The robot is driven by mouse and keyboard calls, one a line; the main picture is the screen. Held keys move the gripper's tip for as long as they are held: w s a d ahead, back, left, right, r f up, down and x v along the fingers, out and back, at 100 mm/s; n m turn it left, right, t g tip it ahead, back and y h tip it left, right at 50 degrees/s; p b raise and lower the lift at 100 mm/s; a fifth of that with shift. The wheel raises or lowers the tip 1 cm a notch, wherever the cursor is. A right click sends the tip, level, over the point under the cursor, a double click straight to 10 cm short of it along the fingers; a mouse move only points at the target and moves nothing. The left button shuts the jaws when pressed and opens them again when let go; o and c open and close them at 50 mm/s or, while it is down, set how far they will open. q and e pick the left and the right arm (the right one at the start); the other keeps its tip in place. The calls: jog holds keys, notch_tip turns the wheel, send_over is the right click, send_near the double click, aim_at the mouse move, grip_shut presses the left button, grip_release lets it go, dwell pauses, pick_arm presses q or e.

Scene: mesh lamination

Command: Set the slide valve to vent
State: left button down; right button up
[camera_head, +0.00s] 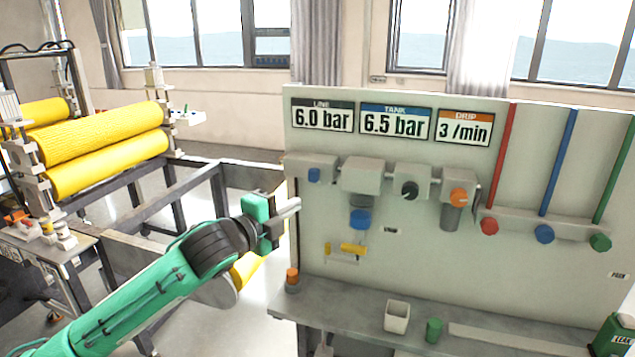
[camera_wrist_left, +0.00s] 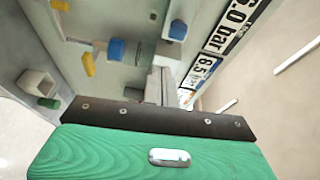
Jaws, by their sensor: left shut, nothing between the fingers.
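The panel (camera_head: 395,270) carries a row of grey valve blocks. A small blue slider (camera_head: 314,175) sits on the leftmost block, which looks like the slide valve; its setting cannot be read. A blue piece that looks like this slider shows in the left wrist view (camera_wrist_left: 178,30). My left gripper (camera_head: 294,206) is shut and empty, in front of the panel's left edge, just below and left of the blue slider and apart from it. Its grey fingers also show in the left wrist view (camera_wrist_left: 158,84). My right gripper is out of view.
A black knob (camera_head: 409,190), an orange knob (camera_head: 459,197), a blue bowl (camera_head: 359,219) and a yellow lever (camera_head: 352,249) are on the panel. Yellow rollers (camera_head: 105,140) stand at left.

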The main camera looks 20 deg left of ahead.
aim_at(314, 175)
pick_arm(q)
jog(key=shift+w+a+r+m, duration=0.1)
jog(key=shift+a+r+m, duration=0.05)
jog(key=shift+r, duration=0.35)
jog(key=shift+w+a+r+m, duration=0.1)
jog(key=shift+r+m, duration=0.05)
jog(key=shift+r, duration=0.35)
jog(key=shift+w, duration=0.1)
jog(key=p+x, duration=0.3)
jog(key=x, duration=0.7)
jog(key=shift+r, duration=0.1)
jog(key=a+p, duration=0.2)
jog(key=a, duration=0.4)
jog(key=shift+a, duration=0.35)
jog(key=shift+d+r, duration=0.1)
jog(key=shift+d, duration=0.05)
